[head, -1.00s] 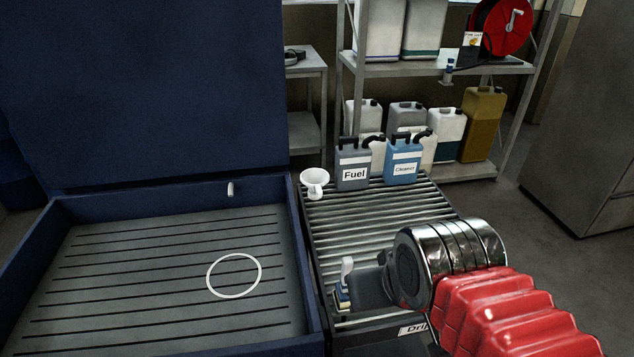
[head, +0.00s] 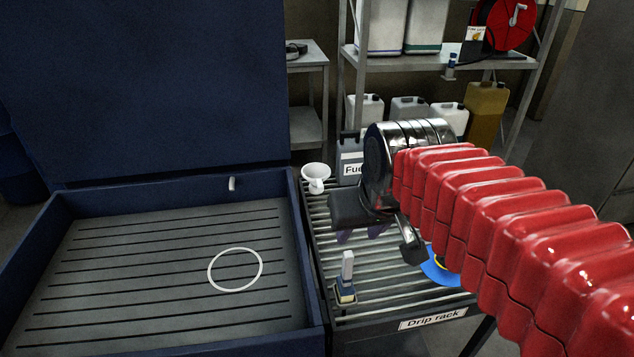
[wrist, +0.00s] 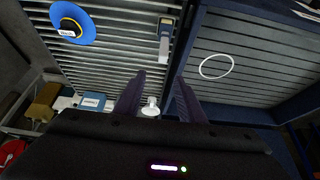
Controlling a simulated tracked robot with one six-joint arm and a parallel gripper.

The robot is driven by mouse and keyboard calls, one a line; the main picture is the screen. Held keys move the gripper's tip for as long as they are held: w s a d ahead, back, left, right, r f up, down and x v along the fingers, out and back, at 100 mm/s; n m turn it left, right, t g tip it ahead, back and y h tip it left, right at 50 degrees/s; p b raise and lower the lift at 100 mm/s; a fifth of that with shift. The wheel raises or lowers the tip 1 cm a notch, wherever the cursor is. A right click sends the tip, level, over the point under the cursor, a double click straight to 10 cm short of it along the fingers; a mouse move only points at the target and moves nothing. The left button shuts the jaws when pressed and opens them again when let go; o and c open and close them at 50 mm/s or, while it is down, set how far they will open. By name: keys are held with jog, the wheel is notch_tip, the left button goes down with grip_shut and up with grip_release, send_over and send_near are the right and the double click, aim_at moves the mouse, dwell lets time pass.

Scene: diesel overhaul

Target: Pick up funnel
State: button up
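The white funnel (head: 316,176) stands at the back left corner of the drip rack (head: 432,323), mouth up, beside the blue washer's wall. In the wrist view the funnel (wrist: 150,107) shows between my two dark fingers, close to the gripper body. My gripper (head: 360,233) is over the rack, in front of and to the right of the funnel, apart from it. In the wrist view my gripper (wrist: 160,76) is open with nothing between its fingertips. My wrist partly hides the fingers in the head view.
A grey fuel can (head: 350,165) stands right of the funnel, partly hidden by my arm. A blue disc (head: 437,268) lies under my arm. The open washer basin (head: 150,270) holds a white ring (head: 235,289).

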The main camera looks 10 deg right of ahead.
jog(key=w+r, duration=0.1)
jog(key=w, duration=1.4)
jog(key=g, duration=0.1)
send_near(320, 183)
notch_tip(320, 183, up, 2)
jog(key=shift+s+a+r, duration=0.1)
jog(key=shift+s+r, duration=0.05)
jog(key=shift+s, duration=0.3)
jog(key=shift+x, duration=4.3)
jog(key=shift+x, duration=2.6)
